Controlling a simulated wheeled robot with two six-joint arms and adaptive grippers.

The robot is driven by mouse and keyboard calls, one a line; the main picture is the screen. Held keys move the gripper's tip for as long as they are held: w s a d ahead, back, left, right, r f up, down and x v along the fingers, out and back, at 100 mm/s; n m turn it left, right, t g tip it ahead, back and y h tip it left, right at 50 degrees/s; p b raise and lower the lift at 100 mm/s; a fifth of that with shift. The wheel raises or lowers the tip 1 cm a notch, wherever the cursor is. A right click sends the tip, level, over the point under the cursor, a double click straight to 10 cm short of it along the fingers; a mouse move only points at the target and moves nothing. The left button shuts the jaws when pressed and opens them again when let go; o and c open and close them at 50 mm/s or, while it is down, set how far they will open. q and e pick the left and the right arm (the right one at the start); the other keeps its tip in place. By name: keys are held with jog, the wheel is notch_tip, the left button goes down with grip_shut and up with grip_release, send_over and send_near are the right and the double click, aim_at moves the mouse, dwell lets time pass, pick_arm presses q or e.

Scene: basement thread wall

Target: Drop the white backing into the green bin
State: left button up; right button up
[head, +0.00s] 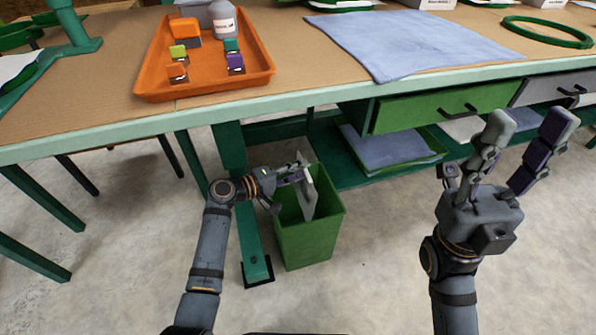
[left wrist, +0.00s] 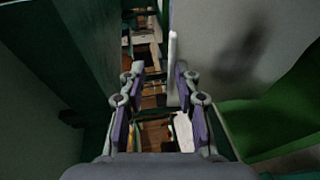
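The white backing (head: 307,194) is a thin pale panel standing nearly upright at the mouth of the green bin (head: 308,243). Its lower part is inside the rim and its upper part sticks out above it. My left gripper (head: 300,174) is beside the panel's upper part, over the bin's left side. In the left wrist view, the left fingers (left wrist: 159,72) are spread apart. The backing (left wrist: 173,66) shows there edge-on, close to the right-hand finger; I cannot tell whether they touch. My right gripper (head: 528,122) is open and empty, raised at the right.
The workbench (head: 300,85) is above and behind the bin, with a green leg (head: 252,235) left of it. An orange tray (head: 205,88) and blue cloth (head: 410,42) lie on top. A green drawer (head: 440,108) and a lower shelf (head: 350,178) are to the right.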

pick_arm(q)
jog(key=v, duration=1.2)
dwell(0.6)
